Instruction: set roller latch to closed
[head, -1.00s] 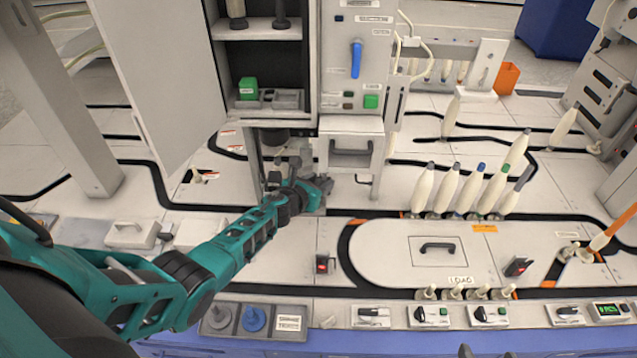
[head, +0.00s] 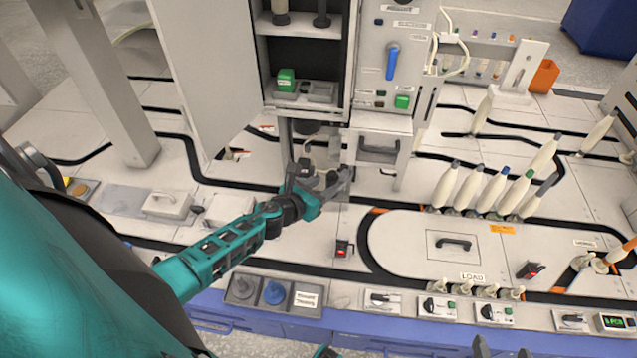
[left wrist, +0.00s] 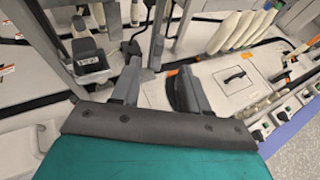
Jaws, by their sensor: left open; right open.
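My left gripper (head: 324,174) is open and empty, low in front of the grey cabinet's underside. Its two dark fingers also show apart in the left wrist view (left wrist: 158,72), with nothing between them. A dark block with a small label (left wrist: 88,58) stands left of the fingers in that view; I cannot tell whether it is the roller latch. No part is clearly readable as the roller latch, and the gripper hides part of the space under the cabinet. Dark fingertips of my right gripper (head: 502,349) show apart at the bottom edge of the head view.
The cabinet has an open door (head: 205,75) on the left and a blue lever (head: 391,61) on its front. A drawer-like handle box (head: 379,148) is right of the gripper. Several bobbins (head: 492,188) stand farther right. The oval LOAD plate (head: 410,232) is mostly clear.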

